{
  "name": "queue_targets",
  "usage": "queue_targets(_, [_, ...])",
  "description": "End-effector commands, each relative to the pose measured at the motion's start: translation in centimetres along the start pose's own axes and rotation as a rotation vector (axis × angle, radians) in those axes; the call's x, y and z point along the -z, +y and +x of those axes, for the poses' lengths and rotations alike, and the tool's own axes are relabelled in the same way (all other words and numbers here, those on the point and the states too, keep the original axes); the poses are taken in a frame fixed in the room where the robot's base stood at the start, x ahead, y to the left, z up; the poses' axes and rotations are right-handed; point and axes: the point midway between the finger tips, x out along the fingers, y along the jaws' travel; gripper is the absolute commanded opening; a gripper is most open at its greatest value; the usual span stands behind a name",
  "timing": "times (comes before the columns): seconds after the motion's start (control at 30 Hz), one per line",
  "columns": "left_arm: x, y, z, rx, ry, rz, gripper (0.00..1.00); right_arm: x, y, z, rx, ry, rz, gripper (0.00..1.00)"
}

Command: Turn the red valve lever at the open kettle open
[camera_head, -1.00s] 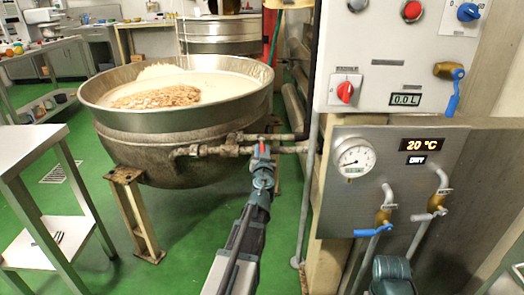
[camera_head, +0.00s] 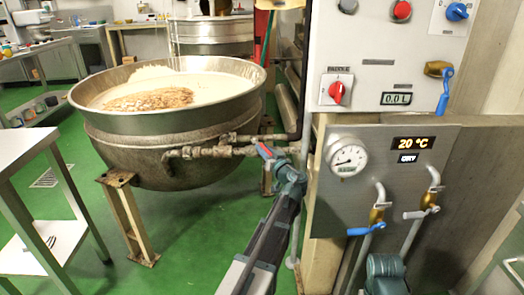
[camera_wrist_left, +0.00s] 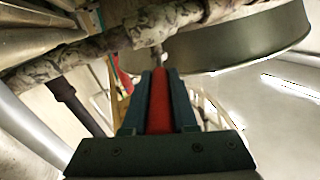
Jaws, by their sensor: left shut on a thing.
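The red valve lever (camera_wrist_left: 159,105) lies between the two fingers of my left gripper (camera_wrist_left: 158,82) in the left wrist view. In the head view the left gripper (camera_head: 268,153) is at the pipe in front of the open kettle (camera_head: 170,115), with only a little red of the lever showing at its tip. The gripper is shut on the lever and slants up to the left. The valve body is mostly hidden by the gripper. The kettle holds a pale mass with a heap of tan pieces.
A panel with dials, switches and blue-handled taps (camera_head: 380,180) stands close on the right. A steel table (camera_head: 22,150) is at the left. A rusty pipe (camera_head: 205,151) runs from the kettle to the wall. Green floor is free between table and kettle.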

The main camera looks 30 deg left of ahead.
Motion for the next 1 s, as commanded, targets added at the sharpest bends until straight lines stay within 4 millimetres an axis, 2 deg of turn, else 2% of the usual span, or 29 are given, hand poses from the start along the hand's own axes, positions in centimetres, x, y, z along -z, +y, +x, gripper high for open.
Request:
queue_targets(0.2, [0.0,0.0,0.0,-0.002,0.001,0.001,0.0,0.0,0.0,0.0,0.0,0.0,0.0,0.81])
queue_targets(0.23, [0.0,0.0,0.0,-0.002,0.001,0.001,0.3,0.0,0.0,0.0,0.0,0.0,0.0,0.81])
queue_targets(0.37, [0.0,0.0,0.0,-0.002,0.001,0.0,0.53,0.0,0.0,0.0,0.0,0.0,0.0,0.81])
queue_targets(0.4, [0.0,0.0,0.0,-0.002,0.001,0.0,0.56,0.0,0.0,0.0,0.0,0.0,0.0,0.81])
queue_targets(0.67, [0.0,0.0,-0.1,-0.003,0.001,0.0,0.56,0.0,0.0,0.0,0.0,0.0,0.0,0.81])
queue_targets(0.77, [0.0,0.0,-0.7,-0.004,0.001,0.0,0.56,0.0,0.0,0.0,0.0,0.0,0.0,0.81])
queue_targets(0.87, [0.0,-0.1,-2.2,-0.004,0.001,0.0,0.56,0.0,0.0,0.0,0.0,0.0,0.0,0.81])
queue_targets(1.0, [0.0,-0.2,-5.3,-0.006,0.001,0.0,0.56,0.0,0.0,0.0,0.0,0.0,0.0,0.81])
